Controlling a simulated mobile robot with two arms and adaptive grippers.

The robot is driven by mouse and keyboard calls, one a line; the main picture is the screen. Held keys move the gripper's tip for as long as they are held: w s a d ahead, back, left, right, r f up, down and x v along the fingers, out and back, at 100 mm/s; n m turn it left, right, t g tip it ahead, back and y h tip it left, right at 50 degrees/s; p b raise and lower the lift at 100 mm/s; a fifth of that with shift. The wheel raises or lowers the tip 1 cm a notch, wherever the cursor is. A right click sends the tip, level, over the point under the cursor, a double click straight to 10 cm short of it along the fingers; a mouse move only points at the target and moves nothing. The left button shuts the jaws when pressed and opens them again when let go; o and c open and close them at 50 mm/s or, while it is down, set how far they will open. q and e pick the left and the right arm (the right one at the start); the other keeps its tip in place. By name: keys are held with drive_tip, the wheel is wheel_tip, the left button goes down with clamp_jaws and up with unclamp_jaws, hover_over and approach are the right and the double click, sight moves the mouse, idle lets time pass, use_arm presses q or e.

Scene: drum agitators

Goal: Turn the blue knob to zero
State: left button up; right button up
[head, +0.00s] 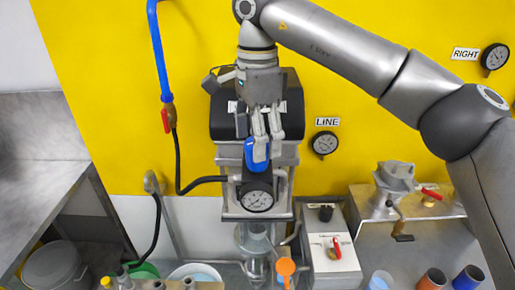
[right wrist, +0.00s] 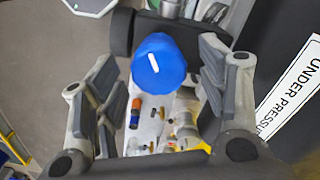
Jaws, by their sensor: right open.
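The blue knob (head: 257,153) sits in the head view on the front of the machine, just above a round dial gauge (head: 257,200). In the right wrist view the blue knob (right wrist: 158,62) shows a short white pointer line on its face, tilted slightly from the picture's vertical. My right gripper (head: 264,135) is at the knob from above in the head view. In the right wrist view its fingers (right wrist: 150,105) are spread apart with the knob between and beyond them. I cannot tell whether either finger touches it. My left gripper is not in view.
The LINE gauge (head: 324,144) and RIGHT gauge (head: 495,57) are on the yellow wall. A control box (head: 331,250) with a red switch stands right of the machine. A blue pipe (head: 159,50) with a red valve handle is at left. An orange round piece (head: 286,266) is below.

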wheel_tip(320, 180, up, 9)
drive_tip(key=shift+f, duration=0.2)
drive_tip(key=shift+f, duration=0.1)
